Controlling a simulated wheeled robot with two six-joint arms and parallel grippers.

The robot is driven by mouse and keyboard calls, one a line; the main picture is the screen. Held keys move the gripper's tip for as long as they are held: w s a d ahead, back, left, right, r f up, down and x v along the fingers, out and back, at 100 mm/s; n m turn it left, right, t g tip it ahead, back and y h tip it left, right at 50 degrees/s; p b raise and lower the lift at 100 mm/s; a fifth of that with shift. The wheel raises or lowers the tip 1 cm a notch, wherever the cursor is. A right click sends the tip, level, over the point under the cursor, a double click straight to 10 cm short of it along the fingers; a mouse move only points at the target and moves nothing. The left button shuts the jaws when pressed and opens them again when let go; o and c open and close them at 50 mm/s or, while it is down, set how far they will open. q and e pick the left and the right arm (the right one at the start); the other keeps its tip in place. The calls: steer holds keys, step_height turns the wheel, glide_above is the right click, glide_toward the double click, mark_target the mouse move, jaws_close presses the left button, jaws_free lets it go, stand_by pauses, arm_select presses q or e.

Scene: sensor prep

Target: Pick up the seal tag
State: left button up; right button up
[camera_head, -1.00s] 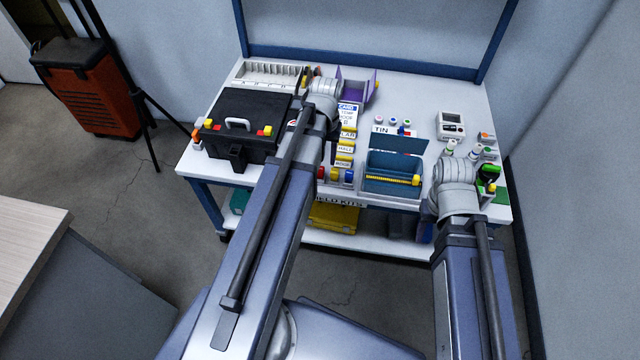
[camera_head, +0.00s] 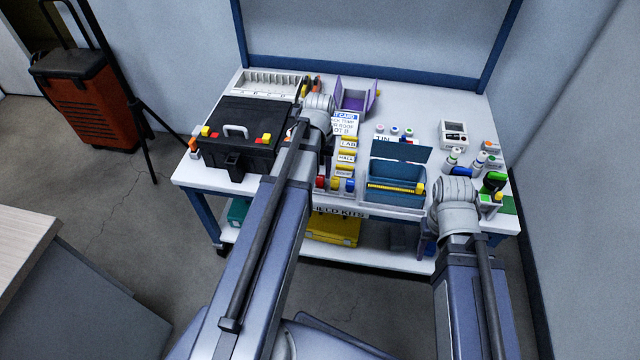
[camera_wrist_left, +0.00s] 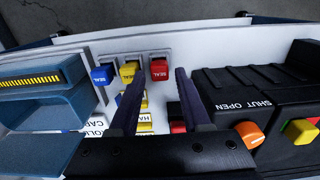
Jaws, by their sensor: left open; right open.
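Three seal tags stand in a row at the bench's front: a red seal tag (camera_wrist_left: 159,69), a yellow seal tag (camera_wrist_left: 129,72) and a blue seal tag (camera_wrist_left: 103,74). They also show in the head view, red (camera_head: 320,183), yellow (camera_head: 335,184) and blue (camera_head: 350,186). My left gripper (camera_wrist_left: 158,79) is open and empty in the left wrist view. Its fingertips lie on either side of the red tag in the picture, apart from it; the height is unclear. In the head view my left gripper (camera_head: 328,148) is partly hidden. My right gripper (camera_head: 426,240) is mostly hidden, at the bench's front right.
A black case (camera_head: 255,120) stands left of the tags, close to my left gripper. A blue tin (camera_head: 397,171) stands to their right. Label cards (camera_head: 346,143) lie behind the tags. Bottles (camera_head: 478,161) and a small device (camera_head: 454,133) stand at the right.

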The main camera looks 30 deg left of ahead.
mark_target(320, 177)
arm_select(q)
steer(key=f+b, duration=0.2)
steer(key=f, duration=0.1)
steer(key=f+b, duration=0.1)
steer(key=b, duration=0.1)
steer(key=shift+w+f, duration=0.3)
steer(key=shift+w, duration=0.05)
steer(key=shift+r, duration=0.1)
steer(key=shift+c, duration=0.3)
jaws_close()
